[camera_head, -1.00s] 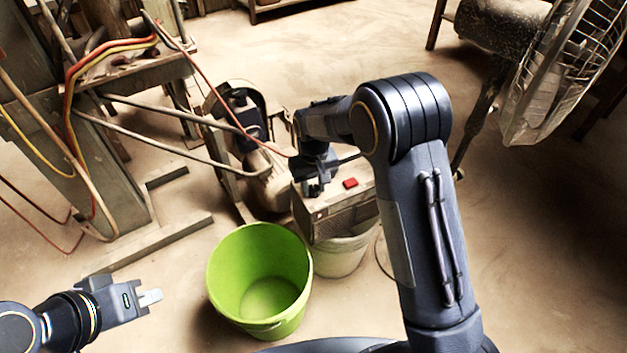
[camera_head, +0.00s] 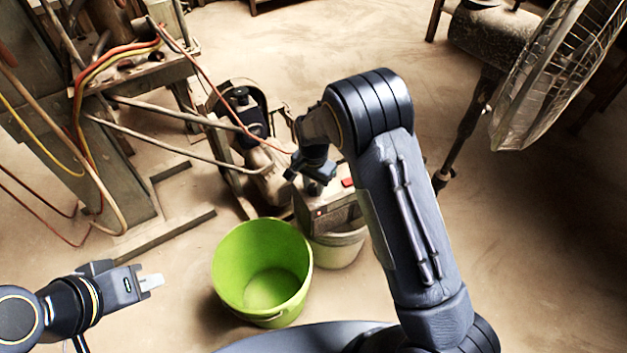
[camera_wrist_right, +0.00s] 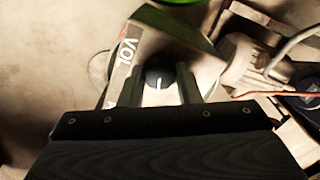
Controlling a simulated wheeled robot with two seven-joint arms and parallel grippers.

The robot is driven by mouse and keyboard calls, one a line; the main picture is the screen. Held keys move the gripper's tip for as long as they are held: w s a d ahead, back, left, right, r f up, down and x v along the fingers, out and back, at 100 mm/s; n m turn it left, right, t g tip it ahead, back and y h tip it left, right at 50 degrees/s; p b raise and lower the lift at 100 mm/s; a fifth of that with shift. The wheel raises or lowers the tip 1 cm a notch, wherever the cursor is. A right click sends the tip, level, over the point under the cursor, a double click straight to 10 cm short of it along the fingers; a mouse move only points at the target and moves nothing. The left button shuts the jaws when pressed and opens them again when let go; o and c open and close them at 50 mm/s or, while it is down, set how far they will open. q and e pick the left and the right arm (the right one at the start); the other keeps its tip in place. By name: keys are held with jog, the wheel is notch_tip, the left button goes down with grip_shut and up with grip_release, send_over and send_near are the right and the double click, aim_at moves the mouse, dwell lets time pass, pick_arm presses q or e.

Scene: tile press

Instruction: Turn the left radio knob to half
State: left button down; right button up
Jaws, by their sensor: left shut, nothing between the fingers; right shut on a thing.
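The radio (camera_head: 330,218) is a box-shaped unit with a red part on top, resting on a pale bucket. My right gripper (camera_head: 314,189) is at its upper left and hides the knobs in the head view. In the right wrist view, the radio's face (camera_wrist_right: 122,58) carries the letters "VOL". A round black knob (camera_wrist_right: 155,72) with a white pointer line sits between the fingers of my right gripper (camera_wrist_right: 162,84), which is shut on it. My left gripper (camera_head: 151,283) is shut and empty at the lower left, well away from the radio.
A green bucket (camera_head: 228,262) stands left of the pale bucket (camera_head: 338,252). A press with hoses (camera_head: 110,150) fills the upper left, and a thin red cable runs down towards the radio. A large fan (camera_head: 560,75) stands at the upper right.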

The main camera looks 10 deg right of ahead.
aim_at(314, 187)
jog(key=m+p, duration=0.2)
jog(key=m, duration=0.4)
jog(key=shift+r+p, duration=0.15)
jog(key=shift+p, duration=0.2)
jog(key=m+p, duration=0.2)
jog(key=m, duration=0.4)
jog(key=shift+m, duration=0.3)
jog(key=o, duration=1)
jog(key=shift+r+p, duration=0.6)
jog(key=shift+r, duration=3.2)
